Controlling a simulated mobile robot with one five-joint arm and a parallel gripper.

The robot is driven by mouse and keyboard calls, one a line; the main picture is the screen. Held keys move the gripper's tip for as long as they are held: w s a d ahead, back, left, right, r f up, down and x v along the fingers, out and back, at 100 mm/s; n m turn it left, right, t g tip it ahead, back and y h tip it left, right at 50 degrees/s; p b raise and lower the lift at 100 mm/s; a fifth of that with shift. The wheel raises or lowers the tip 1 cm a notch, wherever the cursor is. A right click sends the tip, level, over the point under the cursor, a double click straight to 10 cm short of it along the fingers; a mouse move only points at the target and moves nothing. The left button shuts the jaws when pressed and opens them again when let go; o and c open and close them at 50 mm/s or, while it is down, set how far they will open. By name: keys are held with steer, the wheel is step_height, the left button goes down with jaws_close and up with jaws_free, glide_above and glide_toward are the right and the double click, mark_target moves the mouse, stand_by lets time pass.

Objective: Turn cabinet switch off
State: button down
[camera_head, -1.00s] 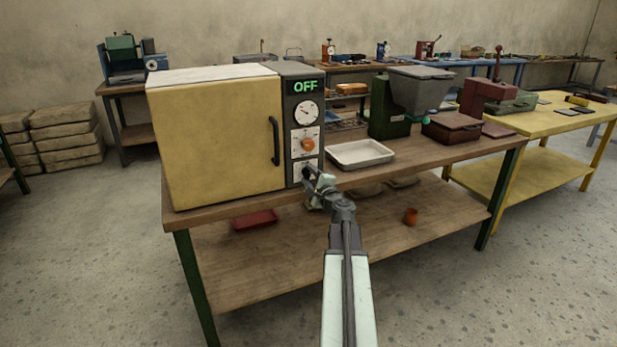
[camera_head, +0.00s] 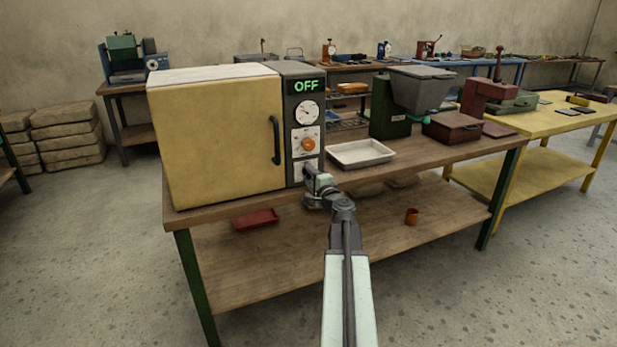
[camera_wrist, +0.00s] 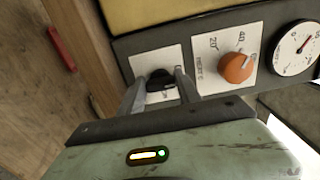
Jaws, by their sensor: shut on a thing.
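The yellow cabinet (camera_head: 215,135) stands on the wooden bench with its door shut. Its dark control panel carries a lit green OFF display (camera_head: 306,87), a dial gauge and an orange knob (camera_head: 308,145). The black switch (camera_wrist: 159,80) sits on a white plate at the bottom of the panel and shows in the wrist view. My gripper (camera_wrist: 158,83) has a finger on either side of the switch and is shut on it. In the head view my gripper (camera_head: 311,172) is at the panel's lower end and hides the switch.
The orange knob (camera_wrist: 236,67) is close beside the gripper in the wrist view. A white tray (camera_head: 360,154) lies on the bench right of the cabinet. A green machine with a grey hopper (camera_head: 420,90) stands farther right.

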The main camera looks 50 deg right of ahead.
steer(key=shift+w, duration=0.1)
steer(key=c, duration=0.8)
jaws_free()
steer(key=shift+c, duration=0.2)
steer(key=v, duration=0.7)
steer(key=shift+s+a, duration=0.2)
steer(key=shift+s, duration=0.15)
